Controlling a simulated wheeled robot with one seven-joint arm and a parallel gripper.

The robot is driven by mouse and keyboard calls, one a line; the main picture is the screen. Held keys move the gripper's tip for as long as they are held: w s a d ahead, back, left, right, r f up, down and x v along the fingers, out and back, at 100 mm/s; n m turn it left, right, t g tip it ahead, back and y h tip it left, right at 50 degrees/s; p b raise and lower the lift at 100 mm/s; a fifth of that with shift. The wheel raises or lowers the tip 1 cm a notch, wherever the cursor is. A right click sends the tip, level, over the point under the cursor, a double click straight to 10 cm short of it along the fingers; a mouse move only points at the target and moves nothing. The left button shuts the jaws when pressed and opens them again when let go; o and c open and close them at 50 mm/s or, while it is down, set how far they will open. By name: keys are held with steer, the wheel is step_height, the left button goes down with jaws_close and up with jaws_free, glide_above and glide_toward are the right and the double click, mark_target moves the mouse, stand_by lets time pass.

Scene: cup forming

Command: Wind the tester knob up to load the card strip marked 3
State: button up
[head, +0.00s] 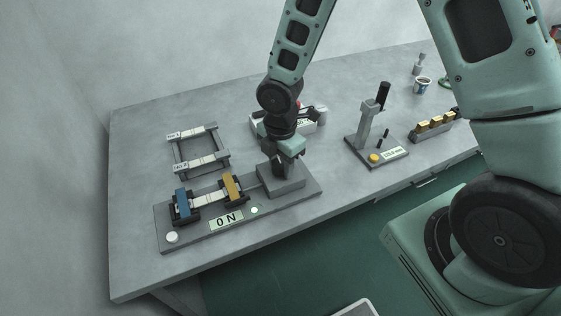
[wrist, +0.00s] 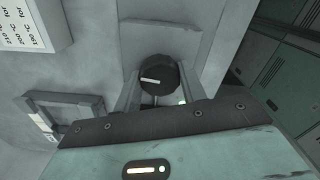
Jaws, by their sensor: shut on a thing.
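The tester (head: 290,205) is a long grey base near the table's front edge, with a blue clamp (head: 182,203) and a yellow clamp (head: 232,188). A white card strip (head: 208,199) spans between the clamps; I cannot read a mark on it. The display (head: 226,220) reads 0 N, and a small light beside it glows green. In the wrist view the dark round knob (wrist: 157,76) with a white pointer line sits between the fingers of my gripper (wrist: 157,90). My gripper is shut on it. In the head view my gripper (head: 280,165) hides the knob above the tester's grey block.
A grey rack (head: 176,157) with white strips stands behind the tester. A white box (wrist: 25,25) with printed text lies behind my gripper. A gauge stand (head: 365,128), a block with yellow pieces (head: 433,125) and a cup (head: 422,86) stand to the right.

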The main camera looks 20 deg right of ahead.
mark_target(280, 163)
steer(key=m, duration=0.5)
steer(key=m+b, duration=0.1)
steer(key=m, duration=0.3)
steer(key=shift+m, duration=0.4)
steer(key=m, duration=0.4)
steer(key=shift+m, duration=0.3)
steer(key=m, duration=0.4)
steer(key=shift+w+m, duration=0.1)
steer(key=shift+m, duration=0.3)
steer(key=o, duration=1)
steer(key=shift+r, duration=0.1)
step_height(280, 163, up, 17)
steer(key=shift+r, duration=0.15)
